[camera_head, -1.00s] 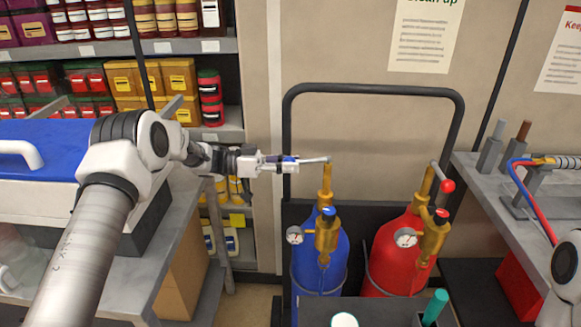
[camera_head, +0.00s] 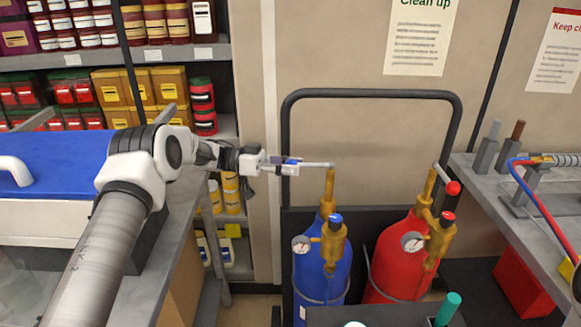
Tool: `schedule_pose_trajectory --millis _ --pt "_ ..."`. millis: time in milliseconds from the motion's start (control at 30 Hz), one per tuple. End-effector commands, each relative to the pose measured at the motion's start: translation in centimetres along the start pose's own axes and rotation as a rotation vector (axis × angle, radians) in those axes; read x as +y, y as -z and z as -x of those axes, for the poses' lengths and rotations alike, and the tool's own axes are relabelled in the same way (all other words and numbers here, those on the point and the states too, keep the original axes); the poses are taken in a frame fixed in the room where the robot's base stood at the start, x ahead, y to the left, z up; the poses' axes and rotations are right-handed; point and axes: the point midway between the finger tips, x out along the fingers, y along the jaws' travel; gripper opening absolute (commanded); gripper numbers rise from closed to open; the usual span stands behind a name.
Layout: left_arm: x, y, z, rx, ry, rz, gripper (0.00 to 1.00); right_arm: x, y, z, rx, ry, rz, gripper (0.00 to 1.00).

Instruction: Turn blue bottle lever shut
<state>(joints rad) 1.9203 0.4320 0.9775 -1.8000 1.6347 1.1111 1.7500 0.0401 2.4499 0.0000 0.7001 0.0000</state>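The blue bottle (camera_head: 325,272) stands in the black-framed cart, with a brass valve stem on top. Its thin silver lever (camera_head: 317,165) points left from the stem and lies nearly level in the picture. My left gripper (camera_head: 289,164) is at the lever's far end. Its fingers look closed around that end, and a bit of blue shows between them. The fingers hide most of the lever's end. My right gripper is not in view; only a dark bit of my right arm shows at the right edge.
A red bottle (camera_head: 398,262) stands to the right, its lever ending in a red knob (camera_head: 453,188). The cart's black handle frame (camera_head: 370,94) rises behind both bottles. A grey bench (camera_head: 520,220) is at the right, and a blue-lidded chest (camera_head: 55,150) is at the left.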

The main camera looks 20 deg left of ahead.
Motion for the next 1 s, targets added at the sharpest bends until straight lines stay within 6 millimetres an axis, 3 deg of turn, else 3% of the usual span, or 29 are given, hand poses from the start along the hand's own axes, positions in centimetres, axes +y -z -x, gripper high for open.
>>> schedule_pose_trajectory --millis 367,733,1000 --pt "0.0 -0.1 0.3 0.0 -0.001 0.001 0.59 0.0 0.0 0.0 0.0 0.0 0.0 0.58" --pt "-0.1 -0.1 6.7 -0.001 0.001 0.0 0.59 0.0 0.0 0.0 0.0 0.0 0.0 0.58" --pt "-0.1 0.0 7.5 -0.001 -0.002 0.001 0.59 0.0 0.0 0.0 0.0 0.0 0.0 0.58"
